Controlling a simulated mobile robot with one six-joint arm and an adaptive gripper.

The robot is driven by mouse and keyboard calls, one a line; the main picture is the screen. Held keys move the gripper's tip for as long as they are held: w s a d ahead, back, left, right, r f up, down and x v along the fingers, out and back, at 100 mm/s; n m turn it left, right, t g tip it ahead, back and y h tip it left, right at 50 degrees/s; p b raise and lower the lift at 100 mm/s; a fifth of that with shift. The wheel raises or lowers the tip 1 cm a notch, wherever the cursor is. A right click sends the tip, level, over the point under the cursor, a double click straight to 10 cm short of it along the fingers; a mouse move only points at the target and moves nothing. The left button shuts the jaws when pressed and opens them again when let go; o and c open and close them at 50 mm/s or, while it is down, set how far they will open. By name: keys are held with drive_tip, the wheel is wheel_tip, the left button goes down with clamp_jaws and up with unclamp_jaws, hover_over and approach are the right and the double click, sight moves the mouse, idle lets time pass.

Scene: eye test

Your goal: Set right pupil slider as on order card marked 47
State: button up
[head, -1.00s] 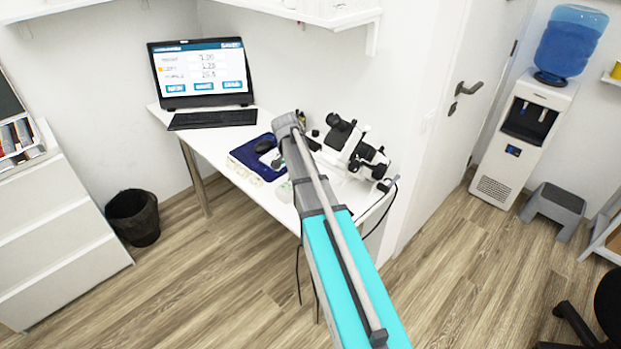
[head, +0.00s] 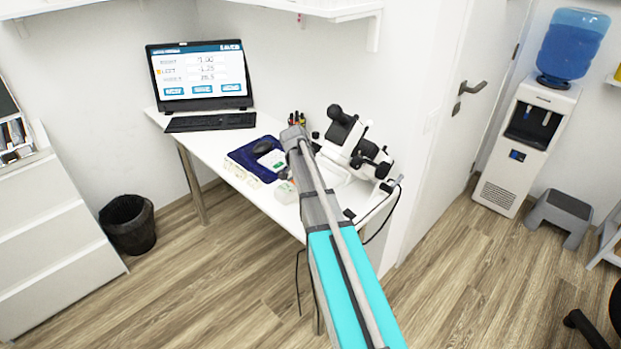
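An orange mark sits by the left row. A white and black optical instrument (head: 357,148) stands at the right of the table, partly behind my arm. I cannot make out a pupil slider or an order card marked 47. My arm reaches over the table from below; its far joint is in view, but my gripper is not, and what lies beneath it is hidden.
A dark blue mat (head: 243,158) with a black mouse (head: 262,147) lies mid-table. Pale small items (head: 240,172) lie at the front edge. A black keyboard (head: 211,122) lies before the laptop. A bin (head: 128,223) stands on the floor at left, a water cooler (head: 527,140) at right.

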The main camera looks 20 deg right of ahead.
drive_tip(key=shift+d+f, duration=0.1)
drive_tip(key=shift+f, duration=0.15)
clamp_jaws()
idle(0.4)
